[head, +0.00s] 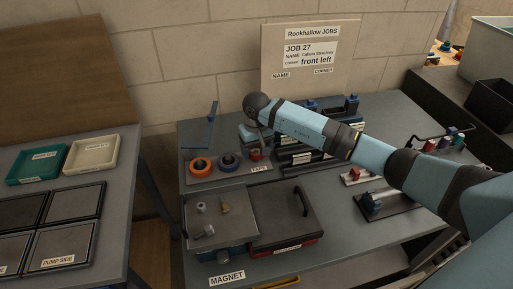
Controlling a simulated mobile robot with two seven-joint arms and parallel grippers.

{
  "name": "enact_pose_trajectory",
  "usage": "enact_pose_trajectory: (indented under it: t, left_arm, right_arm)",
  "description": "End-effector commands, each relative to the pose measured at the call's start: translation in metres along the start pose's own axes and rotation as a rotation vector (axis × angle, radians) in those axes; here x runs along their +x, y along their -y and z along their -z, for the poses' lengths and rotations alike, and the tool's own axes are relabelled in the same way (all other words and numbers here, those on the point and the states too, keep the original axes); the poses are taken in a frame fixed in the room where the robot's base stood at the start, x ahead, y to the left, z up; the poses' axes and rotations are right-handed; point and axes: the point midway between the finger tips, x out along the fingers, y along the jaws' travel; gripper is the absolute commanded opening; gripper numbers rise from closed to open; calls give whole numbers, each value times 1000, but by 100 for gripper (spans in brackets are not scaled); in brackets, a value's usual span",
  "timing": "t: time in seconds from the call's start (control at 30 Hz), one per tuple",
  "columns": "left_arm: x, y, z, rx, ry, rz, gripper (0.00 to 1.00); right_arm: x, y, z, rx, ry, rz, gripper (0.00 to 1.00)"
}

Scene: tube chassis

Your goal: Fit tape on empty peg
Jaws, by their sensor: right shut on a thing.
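My right arm reaches in from the right, and its gripper (253,148) points down over the tape holder (262,169) at the back left of the grey bench. The gripper is shut on a small red thing (256,155), probably a tape roll, low over the holder's right part. My wrist and hand hide much of it, and I cannot tell if it touches the holder or a peg. An orange tape roll (192,168) and a purple-grey tape roll (222,164) sit to the left on the holder. No bare peg shows clearly. My left gripper is not in view.
A blue upright stand (213,125) rises behind the rolls. Dark racks (300,155) stand close right of the gripper. In front are a tray of small parts (223,220) and a dark lidded box with a handle (285,215). A sign board (308,60) stands behind.

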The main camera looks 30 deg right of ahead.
Motion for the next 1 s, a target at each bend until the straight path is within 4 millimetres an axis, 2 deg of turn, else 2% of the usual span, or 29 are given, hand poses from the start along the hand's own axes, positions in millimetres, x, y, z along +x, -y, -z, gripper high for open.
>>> enact_pose_trajectory:
  t: [1.0]
  left_arm:
    - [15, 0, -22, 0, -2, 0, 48]
  right_arm:
    - [30, 0, 0, 1, 0, 0, 47]
